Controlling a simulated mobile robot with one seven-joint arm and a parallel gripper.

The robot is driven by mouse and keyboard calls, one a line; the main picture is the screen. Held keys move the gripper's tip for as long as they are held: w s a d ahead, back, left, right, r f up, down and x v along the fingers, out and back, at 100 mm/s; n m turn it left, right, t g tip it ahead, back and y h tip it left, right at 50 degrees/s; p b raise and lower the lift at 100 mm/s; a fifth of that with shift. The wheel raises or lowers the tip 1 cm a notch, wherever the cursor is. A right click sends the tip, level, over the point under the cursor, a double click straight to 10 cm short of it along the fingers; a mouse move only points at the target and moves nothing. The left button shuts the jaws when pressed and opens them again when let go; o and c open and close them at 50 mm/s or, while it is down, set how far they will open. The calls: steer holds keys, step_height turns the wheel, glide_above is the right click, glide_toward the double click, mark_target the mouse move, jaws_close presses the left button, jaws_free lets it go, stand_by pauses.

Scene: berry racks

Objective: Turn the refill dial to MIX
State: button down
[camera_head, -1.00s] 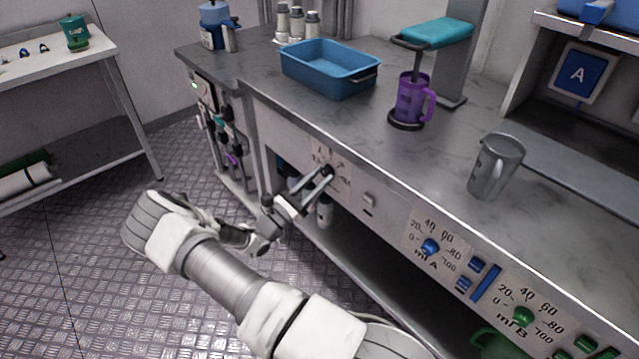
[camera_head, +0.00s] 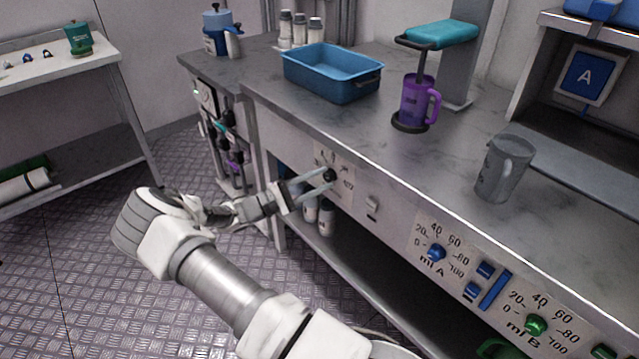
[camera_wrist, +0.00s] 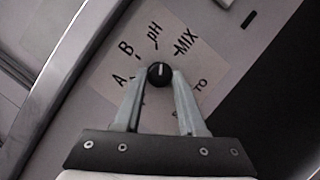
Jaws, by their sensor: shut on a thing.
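The refill dial (camera_wrist: 160,73) is a small black knob with a white pointer line, on a pale panel (camera_wrist: 110,57) lettered A, B, pH, MIX and a partly hidden word ending in TO. The pointer points roughly up in the wrist view, between the pH and MIX marks. My gripper (camera_wrist: 159,80) is shut on the dial, one finger on each side. In the head view the dial (camera_head: 329,175) sits on the bench front, and my gripper (camera_head: 326,179) reaches it from the left.
Two more dials, blue (camera_head: 436,252) and green (camera_head: 535,325), are on the bench front at right. A switch (camera_head: 372,206) is right of the panel. A blue tray (camera_head: 375,94), purple mug (camera_head: 415,100) and grey jug (camera_head: 505,168) stand on the bench. Bottles (camera_head: 326,218) stand below.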

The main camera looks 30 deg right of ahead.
steer(key=m, duration=0.2)
steer(key=m+y, duration=0.1)
steer(key=m, duration=0.1)
steer(key=m+g+y, duration=0.1)
steer(key=m, duration=0.1)
steer(key=shift+w+r+m, duration=0.1)
steer(key=shift+r+m, duration=0.15)
steer(key=shift+m, duration=0.15)
steer(key=shift+y, duration=0.3)
steer(key=c, duration=0.5)
jaws_free()
steer(key=p+v, duration=0.2)
steer(key=v, duration=1.5)
steer(key=shift+a, duration=0.2)
steer(key=shift+r, duration=0.1)
